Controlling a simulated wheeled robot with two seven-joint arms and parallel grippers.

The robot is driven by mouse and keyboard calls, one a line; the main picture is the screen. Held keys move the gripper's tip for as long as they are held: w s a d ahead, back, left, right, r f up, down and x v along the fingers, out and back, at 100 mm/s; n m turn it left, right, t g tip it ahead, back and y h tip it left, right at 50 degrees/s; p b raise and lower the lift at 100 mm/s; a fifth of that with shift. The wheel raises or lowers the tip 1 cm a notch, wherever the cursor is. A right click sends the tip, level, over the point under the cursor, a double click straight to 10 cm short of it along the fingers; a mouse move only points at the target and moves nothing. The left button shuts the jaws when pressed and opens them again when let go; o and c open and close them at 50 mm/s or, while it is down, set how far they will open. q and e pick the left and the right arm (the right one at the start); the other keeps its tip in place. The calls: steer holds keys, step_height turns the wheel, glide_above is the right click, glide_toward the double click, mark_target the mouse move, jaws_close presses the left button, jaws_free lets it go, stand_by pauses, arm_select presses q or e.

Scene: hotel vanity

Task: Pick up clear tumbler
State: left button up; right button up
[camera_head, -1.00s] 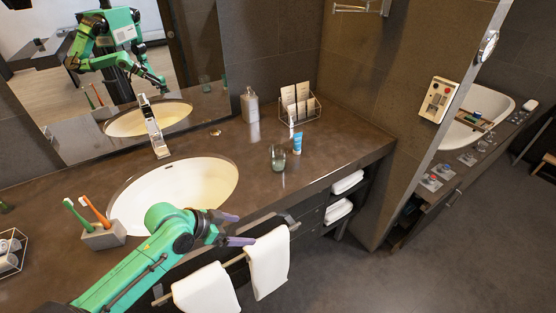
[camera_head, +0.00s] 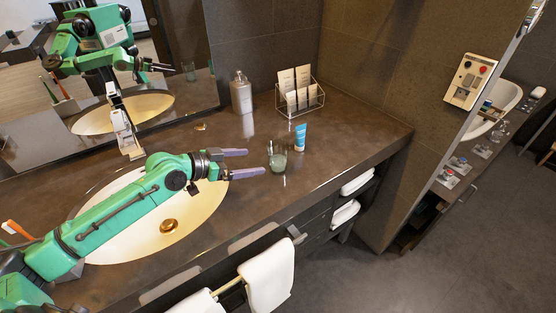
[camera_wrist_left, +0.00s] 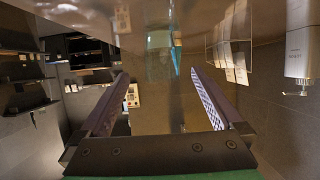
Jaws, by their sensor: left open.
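The clear tumbler (camera_head: 277,158) stands upright on the dark counter in the head view, left of a blue-and-white tube (camera_head: 300,137). My left gripper (camera_head: 254,161) is open and empty. It reaches over the sink with its fingertips pointing right, just short of the tumbler. My right gripper is not in view.
A soap dispenser (camera_head: 241,93) and a wire rack of cards (camera_head: 300,97) stand behind the tumbler. The faucet (camera_head: 127,135) and sink (camera_head: 108,232) lie left. White towels (camera_head: 267,275) hang below the front edge. The counter right of the tube is clear.

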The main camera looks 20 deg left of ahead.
mark_target(270, 158)
arm_select(q)
steer(key=p+x, duration=0.1)
steer(key=x, duration=0.4)
steer(key=shift+w+a+r, duration=0.1)
steer(key=shift+w+a, duration=0.05)
steer(key=shift+a, duration=0.05)
steer(key=shift+d+p+x, duration=0.25)
steer(key=shift+p+x, duration=0.7)
steer(key=shift+x, duration=0.25)
steer(key=shift+f+x, duration=0.25)
steer(key=shift+x, duration=0.9)
steer(key=shift+a+f, duration=0.1)
steer(key=shift+f, duration=0.05)
steer(key=c, duration=1.4)
steer(key=shift+c, duration=0.8)
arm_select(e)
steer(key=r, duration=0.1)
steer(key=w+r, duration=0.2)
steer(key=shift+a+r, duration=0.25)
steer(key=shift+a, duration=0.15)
